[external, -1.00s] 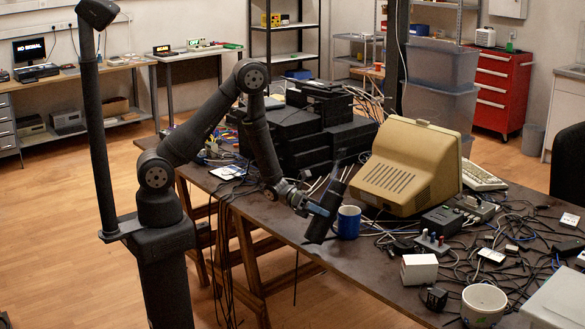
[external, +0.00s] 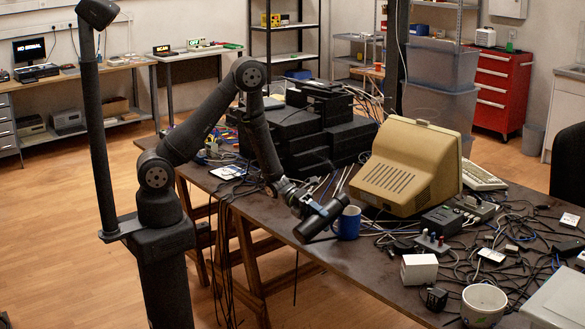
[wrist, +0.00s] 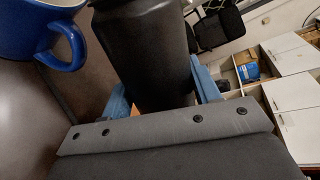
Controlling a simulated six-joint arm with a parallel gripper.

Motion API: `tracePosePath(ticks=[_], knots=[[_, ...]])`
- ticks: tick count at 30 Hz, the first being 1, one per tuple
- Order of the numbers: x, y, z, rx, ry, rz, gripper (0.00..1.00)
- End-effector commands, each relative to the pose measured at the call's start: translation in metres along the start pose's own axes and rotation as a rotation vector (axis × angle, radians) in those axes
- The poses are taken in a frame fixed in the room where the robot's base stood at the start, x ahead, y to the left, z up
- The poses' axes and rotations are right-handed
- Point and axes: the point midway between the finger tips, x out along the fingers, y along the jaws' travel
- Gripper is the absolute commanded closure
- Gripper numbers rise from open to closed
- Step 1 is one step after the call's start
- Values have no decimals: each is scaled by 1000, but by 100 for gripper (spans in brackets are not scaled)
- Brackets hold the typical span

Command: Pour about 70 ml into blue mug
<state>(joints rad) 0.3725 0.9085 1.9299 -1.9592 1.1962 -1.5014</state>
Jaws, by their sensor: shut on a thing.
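The blue mug (external: 350,222) stands upright on the dark table, just right of my gripper. In the wrist view, part of the mug (wrist: 70,48) shows at the top left, with its blue handle and pale interior. My gripper (external: 312,212) is shut on a black bottle (external: 324,217). The bottle is strongly tilted, its upper end to the right near the mug's rim and its lower end to the left. In the wrist view, the bottle (wrist: 153,55) sits between the blue fingers. Its mouth and any liquid are not visible.
A beige monitor (external: 407,165) stands behind and right of the mug. A small white box (external: 419,269), a white cup (external: 483,303) and tangled cables lie to the right. Stacked black equipment (external: 300,130) stands behind. The table's front edge is close below the bottle.

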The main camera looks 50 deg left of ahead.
Motion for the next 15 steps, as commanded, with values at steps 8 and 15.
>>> tracePosePath(ticks=[8, 15], knots=[[-1, -6, 6, -74, 18, -2, 86], [-2, -8, 9, -109, 29, -2, 86]])
